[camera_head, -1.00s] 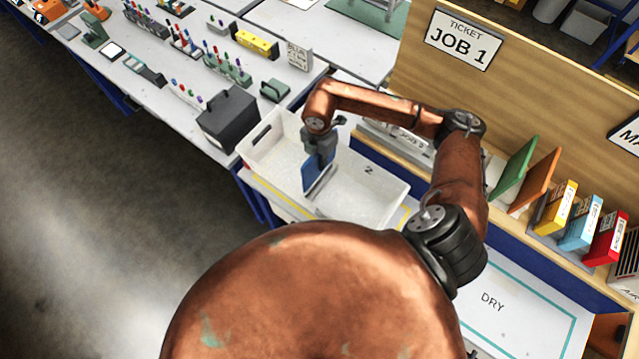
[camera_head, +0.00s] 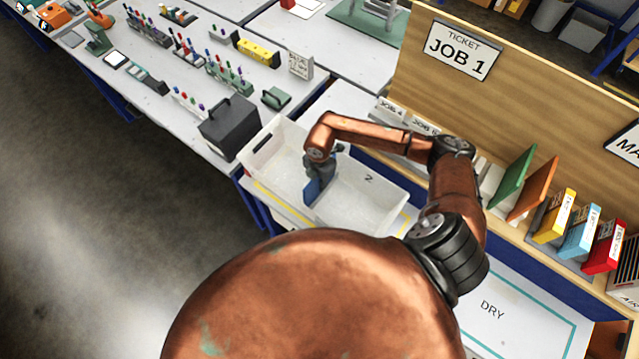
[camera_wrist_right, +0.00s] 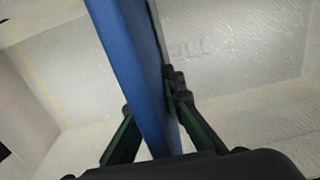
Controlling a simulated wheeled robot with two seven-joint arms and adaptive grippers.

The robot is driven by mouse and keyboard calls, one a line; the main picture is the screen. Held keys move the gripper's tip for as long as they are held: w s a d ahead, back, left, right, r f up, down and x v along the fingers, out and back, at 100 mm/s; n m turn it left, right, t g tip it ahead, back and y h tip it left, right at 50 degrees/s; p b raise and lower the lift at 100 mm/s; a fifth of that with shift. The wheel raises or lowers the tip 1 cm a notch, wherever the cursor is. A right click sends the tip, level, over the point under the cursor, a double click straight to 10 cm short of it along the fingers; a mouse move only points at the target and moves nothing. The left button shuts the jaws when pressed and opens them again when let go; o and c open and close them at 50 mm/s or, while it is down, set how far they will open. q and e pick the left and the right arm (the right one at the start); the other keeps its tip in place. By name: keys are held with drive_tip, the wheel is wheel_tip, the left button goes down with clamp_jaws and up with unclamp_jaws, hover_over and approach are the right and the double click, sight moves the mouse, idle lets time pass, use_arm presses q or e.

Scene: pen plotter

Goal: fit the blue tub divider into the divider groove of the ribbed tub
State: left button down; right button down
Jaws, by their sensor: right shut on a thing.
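The ribbed tub (camera_head: 372,212) is a white open tub marked "2" on the bench, below my right arm. My right gripper (camera_head: 318,176) is inside the tub outline, near its middle, and is shut on the blue tub divider (camera_head: 312,192). In the right wrist view the divider (camera_wrist_right: 133,70) stands between the two dark fingers of the gripper (camera_wrist_right: 150,125), with the pale tub floor and walls around it. The divider's lower edge and the groove are hidden, so I cannot tell if it sits in the groove. My left gripper is not in view.
A dark box (camera_head: 230,127) stands beside the tub's left end. A wooden back panel (camera_head: 520,90) with a "JOB 1" ticket rises on the right. Green and orange boards (camera_head: 532,190) and coloured boxes stand along it. The "DRY" area (camera_head: 520,310) is clear.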

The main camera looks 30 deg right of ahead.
drive_tip(key=shift+f, duration=0.15)
drive_tip(key=c, duration=2)
unclamp_jaws()
drive_tip(key=shift+c, duration=0.2)
wheel_tip(320, 180, up, 12)
drive_tip(key=shift+r+b, duration=0.2)
drive_tip(key=shift+b, duration=0.4)
